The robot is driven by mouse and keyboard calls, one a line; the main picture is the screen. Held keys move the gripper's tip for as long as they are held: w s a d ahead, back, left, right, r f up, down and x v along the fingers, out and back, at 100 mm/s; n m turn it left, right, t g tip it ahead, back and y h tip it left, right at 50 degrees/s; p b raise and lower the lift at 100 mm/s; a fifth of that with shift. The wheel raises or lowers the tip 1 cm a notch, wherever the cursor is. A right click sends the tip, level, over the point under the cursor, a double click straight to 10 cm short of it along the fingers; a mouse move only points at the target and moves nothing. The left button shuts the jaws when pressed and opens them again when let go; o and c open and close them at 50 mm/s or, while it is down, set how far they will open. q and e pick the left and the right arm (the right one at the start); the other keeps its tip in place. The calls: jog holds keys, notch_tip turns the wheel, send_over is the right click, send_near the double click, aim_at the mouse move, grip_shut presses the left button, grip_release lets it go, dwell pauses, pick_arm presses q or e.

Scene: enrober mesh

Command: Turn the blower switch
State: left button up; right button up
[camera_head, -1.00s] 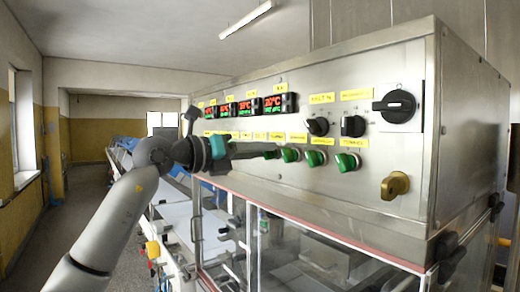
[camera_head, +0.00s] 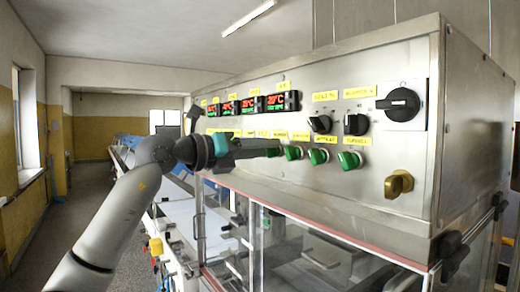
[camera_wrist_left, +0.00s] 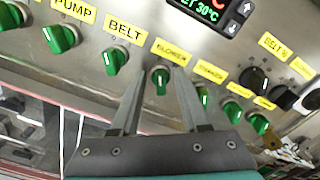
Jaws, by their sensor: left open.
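The blower switch is a green knob (camera_wrist_left: 160,78) under the yellow BLOWER label (camera_wrist_left: 172,52) in the left wrist view. My left gripper (camera_wrist_left: 159,72) is open, with one finger on each side of that knob. Whether the fingers touch the knob I cannot tell. In the head view my left gripper (camera_head: 270,149) reaches along the steel control panel (camera_head: 250,170) from the left, side-on at the row of green knobs. It hides part of that row, and I cannot pick out the blower switch there. My right gripper is not in view.
More green knobs (camera_head: 318,156) and black knobs (camera_head: 356,124) sit to the right. Red-green temperature displays (camera_head: 276,103) are above, and a brass knob (camera_head: 397,184) is lower right.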

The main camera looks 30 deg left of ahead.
pick_arm(q)
jog(key=shift+s, duration=0.1)
jog(key=b+v, duration=0.8)
jog(key=v, duration=0.7)
